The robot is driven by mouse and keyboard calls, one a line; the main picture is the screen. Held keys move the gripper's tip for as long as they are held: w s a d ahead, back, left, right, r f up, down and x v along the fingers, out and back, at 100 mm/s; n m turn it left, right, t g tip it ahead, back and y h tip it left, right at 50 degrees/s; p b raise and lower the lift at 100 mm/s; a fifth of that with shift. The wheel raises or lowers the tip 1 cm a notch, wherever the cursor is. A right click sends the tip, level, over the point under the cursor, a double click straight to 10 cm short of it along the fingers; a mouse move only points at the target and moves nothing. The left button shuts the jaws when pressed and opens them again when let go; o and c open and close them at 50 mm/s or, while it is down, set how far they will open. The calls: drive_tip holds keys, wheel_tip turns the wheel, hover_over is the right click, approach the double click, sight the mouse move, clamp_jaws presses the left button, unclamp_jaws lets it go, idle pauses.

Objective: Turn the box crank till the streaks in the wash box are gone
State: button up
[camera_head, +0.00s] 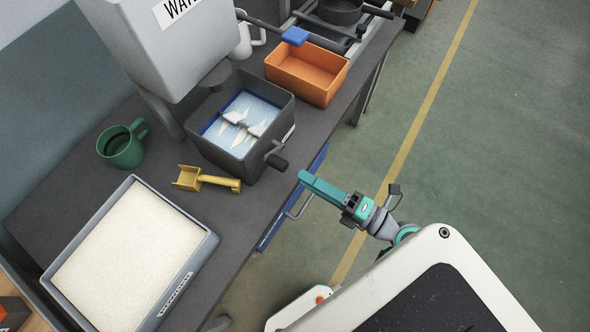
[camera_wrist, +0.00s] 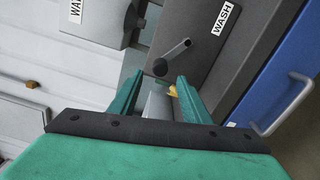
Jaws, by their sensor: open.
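The dark grey wash box (camera_head: 205,148) stands on the bench, and its WASH label shows in the wrist view (camera_wrist: 226,18). Pale cream streaks (camera_head: 243,130) show on the light blue inside, around a whitish paddle (camera_head: 236,118). The crank (camera_head: 276,160) sticks out of the box's near right side, with a dark grip. In the wrist view the crank (camera_wrist: 176,54) lies just beyond my fingertips. My gripper (camera_head: 304,178) is open and empty, right of the crank and apart from it. Its two teal fingers show in the wrist view (camera_wrist: 160,76).
A yellow scoop (camera_head: 210,180) and a green mug (camera_head: 122,148) stand left of the box. A pale-filled tray (camera_head: 212,240) is at the front left. An orange bin (camera_head: 322,90) stands behind the box; a grey tank (camera_head: 165,50) rises at its back left. Floor right is clear.

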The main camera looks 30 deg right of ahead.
drive_tip(key=shift+v, duration=1.15)
